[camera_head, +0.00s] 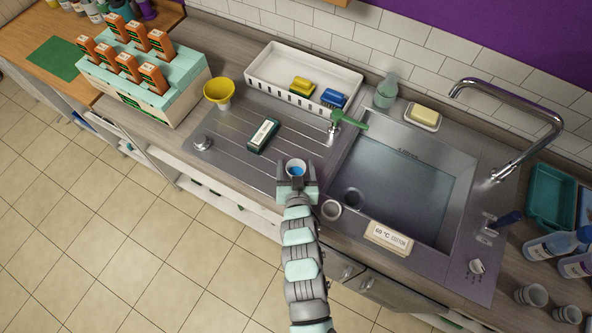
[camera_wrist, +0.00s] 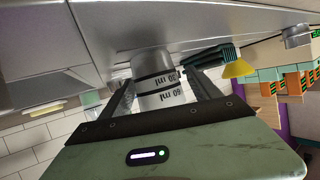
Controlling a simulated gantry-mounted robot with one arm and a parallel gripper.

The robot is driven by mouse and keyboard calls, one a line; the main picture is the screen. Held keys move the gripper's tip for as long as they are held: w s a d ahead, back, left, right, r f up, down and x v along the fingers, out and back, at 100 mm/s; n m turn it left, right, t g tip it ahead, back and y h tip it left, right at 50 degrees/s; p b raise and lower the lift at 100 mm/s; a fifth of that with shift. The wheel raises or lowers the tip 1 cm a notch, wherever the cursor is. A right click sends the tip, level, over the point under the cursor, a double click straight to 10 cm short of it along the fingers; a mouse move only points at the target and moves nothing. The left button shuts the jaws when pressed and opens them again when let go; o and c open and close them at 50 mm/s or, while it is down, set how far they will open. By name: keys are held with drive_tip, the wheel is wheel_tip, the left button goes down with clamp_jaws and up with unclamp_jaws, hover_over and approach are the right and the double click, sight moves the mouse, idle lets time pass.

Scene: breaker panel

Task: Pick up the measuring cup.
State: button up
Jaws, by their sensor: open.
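The measuring cup (camera_head: 296,166) is a small pale cup with blue inside, standing on the metal drainboard (camera_head: 235,170) near its front edge, left of the sink. In the wrist view the cup (camera_wrist: 155,73) shows dark bands and 30 ml and 60 ml marks, upside down in the picture. My gripper (camera_head: 297,183) is open at the cup's near side. In the wrist view my gripper's fingers (camera_wrist: 163,92) stand on either side of the cup, and gaps appear between the fingers and its wall. The cup's near lower part is hidden by my gripper in the head view.
A labelled box (camera_head: 388,238) sits at the sink's front. A dark green block (camera_head: 263,135), a yellow funnel-like cup (camera_head: 219,91) and a white rack (camera_head: 262,66) lie beyond.

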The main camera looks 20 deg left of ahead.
drive_tip(key=shift+x, duration=1.45)
drive_tip(key=shift+r, duration=0.1)
drive_tip(key=shift+c, duration=0.2)
drive_tip(key=c, duration=1.4)
drive_tip(key=shift+r, duration=0.15)
wheel_tip(320, 180, up, 19)
drive_tip(key=b, duration=0.3)
drive_tip(key=shift+r, duration=0.2)
